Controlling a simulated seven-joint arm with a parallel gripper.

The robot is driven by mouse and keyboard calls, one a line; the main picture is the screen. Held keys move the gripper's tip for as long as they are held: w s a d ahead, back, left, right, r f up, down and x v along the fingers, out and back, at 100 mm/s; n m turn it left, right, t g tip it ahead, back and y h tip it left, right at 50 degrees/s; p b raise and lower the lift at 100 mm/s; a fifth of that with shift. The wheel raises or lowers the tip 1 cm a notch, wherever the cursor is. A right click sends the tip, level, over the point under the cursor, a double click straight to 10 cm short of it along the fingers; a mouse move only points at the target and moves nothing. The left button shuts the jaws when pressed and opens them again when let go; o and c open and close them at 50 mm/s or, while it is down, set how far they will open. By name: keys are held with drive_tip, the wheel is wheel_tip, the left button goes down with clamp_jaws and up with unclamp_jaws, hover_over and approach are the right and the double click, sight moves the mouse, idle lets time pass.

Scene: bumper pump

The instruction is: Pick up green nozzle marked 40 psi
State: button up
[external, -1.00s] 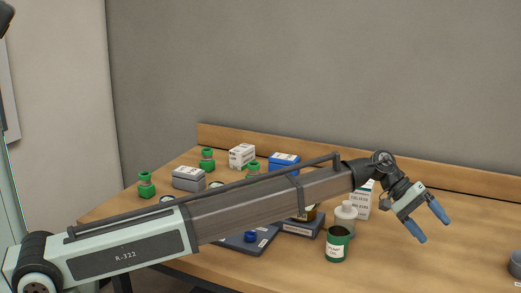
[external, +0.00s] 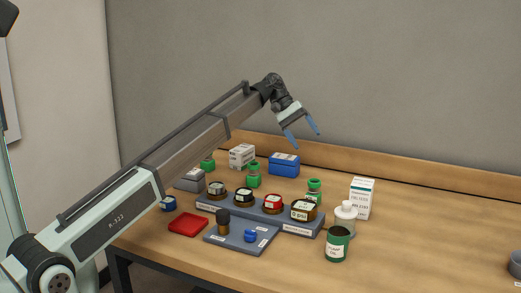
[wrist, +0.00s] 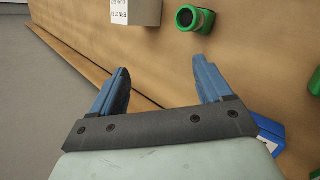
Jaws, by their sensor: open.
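One (external: 254,176) is mid-table, one (external: 314,187) is behind the grey rack's right end, and one (external: 208,165) is at the back left, partly behind my arm. The wrist view shows one green nozzle (wrist: 195,18) at the top, beyond my fingers, and a sliver of another green part (wrist: 315,82) at the right edge. I cannot read a 40 psi mark on any. My gripper (external: 304,137) is open and empty, raised above the back of the table. Its blue fingers (wrist: 160,70) are apart in the wrist view.
A blue box (external: 284,165) and a white box (external: 242,156) stand near the back ledge. The table's right side is largely clear.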

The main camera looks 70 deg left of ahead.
drive_tip(key=s+a+n+y, duration=0.1)
drive_tip(key=s+a+n, duration=0.1)
drive_tip(key=s+a, duration=0.7)
drive_tip(key=n+g+y, duration=0.4)
drive_tip(key=n+y, duration=0.2)
drive_tip(key=n, duration=0.6)
hover_over(207, 161)
drive_tip(key=w+a, duration=0.1)
drive_tip(key=a, duration=0.1)
wheel_tip(207, 161, down, 4)
drive_tip(key=shift+w+f, duration=0.15)
drive_tip(key=shift+f, duration=0.05)
drive_tip(key=shift+a+f, duration=0.15)
wheel_tip(207, 161, down, 8)
drive_tip(key=shift+f, duration=0.15)
drive_tip(key=shift+s+f, duration=0.2)
drive_tip(key=shift+f, duration=1.1)
drive_tip(key=shift+s+f, duration=0.2)
drive_tip(key=shift+f, duration=1.1)
drive_tip(key=c, duration=1.2)
drive_tip(key=shift+r, duration=0.1)
